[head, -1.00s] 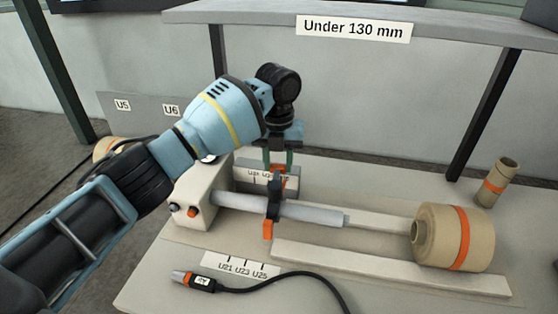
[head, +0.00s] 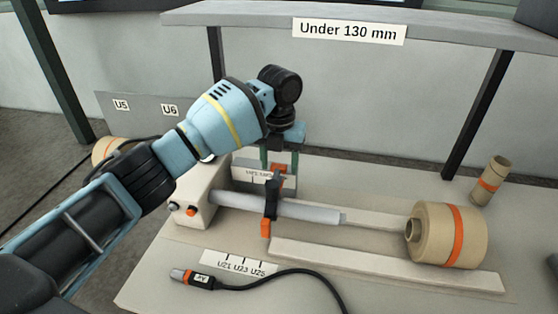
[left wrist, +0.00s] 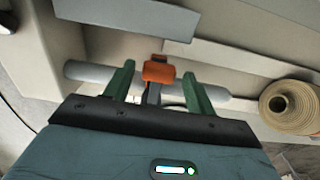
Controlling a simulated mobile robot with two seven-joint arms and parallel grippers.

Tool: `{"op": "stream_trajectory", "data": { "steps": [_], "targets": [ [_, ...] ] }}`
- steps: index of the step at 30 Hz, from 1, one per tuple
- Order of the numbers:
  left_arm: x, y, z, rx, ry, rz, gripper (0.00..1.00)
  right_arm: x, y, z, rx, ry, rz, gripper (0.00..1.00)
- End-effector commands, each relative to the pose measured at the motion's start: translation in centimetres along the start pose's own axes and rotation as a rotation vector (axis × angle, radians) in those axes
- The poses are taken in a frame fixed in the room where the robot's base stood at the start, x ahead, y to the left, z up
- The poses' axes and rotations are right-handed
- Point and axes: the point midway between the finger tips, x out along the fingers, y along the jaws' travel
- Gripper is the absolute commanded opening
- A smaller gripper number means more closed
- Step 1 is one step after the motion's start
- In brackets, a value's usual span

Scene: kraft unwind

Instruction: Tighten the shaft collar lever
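The dark shaft collar (head: 271,197) sits around the grey shaft (head: 312,212). It has an orange lever end at its top (head: 277,169) and an orange piece below (head: 266,228). My left gripper (head: 278,162) is above the collar, pointing down, with green fingers apart. In the left wrist view the orange lever (left wrist: 158,72) lies between the open fingers (left wrist: 158,88), with a gap on each side. The shaft (left wrist: 88,71) runs crosswise behind the fingers. My right gripper is not in view.
A kraft roll (head: 450,236) with an orange band is at the shaft's right end. A small tube (head: 490,181) stands behind it. A black cable with a connector (head: 195,279) lies in front, near a U21–U25 label (head: 240,263). A shelf (head: 450,28) marked "Under 130 mm" overhangs the back.

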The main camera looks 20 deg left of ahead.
Motion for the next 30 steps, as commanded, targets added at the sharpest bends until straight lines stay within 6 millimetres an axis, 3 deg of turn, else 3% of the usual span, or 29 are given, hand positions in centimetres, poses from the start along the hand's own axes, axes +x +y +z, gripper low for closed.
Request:
{"op": "stream_trajectory", "data": {
  "steps": [11,24,30],
  "targets": [
    [-0.5,0.1,0.1,-0.004,-0.001,0.001,0.58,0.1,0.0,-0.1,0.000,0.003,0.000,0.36],
    [-6.7,0.0,0.1,-0.002,-0.002,0.000,0.58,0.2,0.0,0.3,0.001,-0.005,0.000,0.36],
    [-7.8,0.0,0.0,-0.002,0.001,0.000,0.58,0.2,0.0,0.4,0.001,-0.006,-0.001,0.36]
  ]
}}
